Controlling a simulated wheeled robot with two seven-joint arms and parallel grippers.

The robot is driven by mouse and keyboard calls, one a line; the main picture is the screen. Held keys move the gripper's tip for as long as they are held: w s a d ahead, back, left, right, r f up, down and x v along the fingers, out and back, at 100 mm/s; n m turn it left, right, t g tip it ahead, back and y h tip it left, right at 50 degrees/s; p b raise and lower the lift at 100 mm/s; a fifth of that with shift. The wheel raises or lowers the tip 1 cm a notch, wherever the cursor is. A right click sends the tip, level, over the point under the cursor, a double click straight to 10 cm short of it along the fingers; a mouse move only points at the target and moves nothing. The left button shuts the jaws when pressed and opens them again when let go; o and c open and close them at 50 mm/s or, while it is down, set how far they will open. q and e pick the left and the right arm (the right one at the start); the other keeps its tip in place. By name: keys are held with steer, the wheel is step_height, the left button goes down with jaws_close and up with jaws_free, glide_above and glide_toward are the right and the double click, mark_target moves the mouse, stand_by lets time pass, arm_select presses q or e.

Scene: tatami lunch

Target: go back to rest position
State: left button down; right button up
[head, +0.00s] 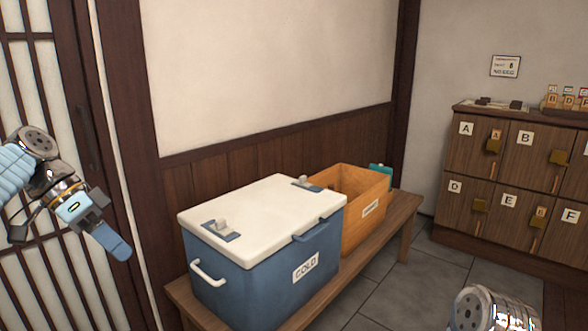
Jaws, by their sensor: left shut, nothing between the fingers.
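My left gripper (118,246) hangs at the left of the head view, in front of the lattice door. It is shut and empty, with its blue fingers pointing down and to the right. It is apart from the blue cooler and touches nothing that I can see. A metal part of my right arm (490,311) shows at the bottom right edge; the right gripper is out of the picture.
A blue cooler (262,262) marked COLD, its white lid shut, stands on a wooden bench (405,217). An open wooden box (368,214) and a teal item (381,169) stand behind it. Lettered lockers (468,149) line the right wall. Grey floor (385,285) lies clear between.

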arm_select(q)
steer(key=w+d+f+n, duration=0.2)
steer(key=w+f, duration=0.1)
steer(key=f, duration=0.7)
steer(key=w+d+f+n, duration=0.2)
steer(key=w+d+f, duration=0.15)
steer(key=f, duration=0.55)
steer(key=s+d+f+n+y, duration=0.1)
steer(key=d+f+n, duration=0.15)
steer(key=f, duration=0.65)
steer(key=s+d+f+n+y, duration=0.1)
steer(key=d+f, duration=0.2)
steer(key=f, duration=0.7)
steer(key=s+d+f+n, duration=0.1)
steer(key=s+d+f, duration=0.2)
steer(key=s+f, duration=0.2)
steer(key=s+d+f+n, duration=0.1)
steer(key=s+d+f, duration=0.2)
steer(key=s+f, duration=0.3)
steer(key=s+d+f+n+y, duration=0.1)
steer(key=s+d+f, duration=0.2)
steer(key=s+f, duration=0.3)
steer(key=s, duration=0.3)
steer(key=shift+t, duration=0.4)
steer(key=shift+n, duration=0.25)
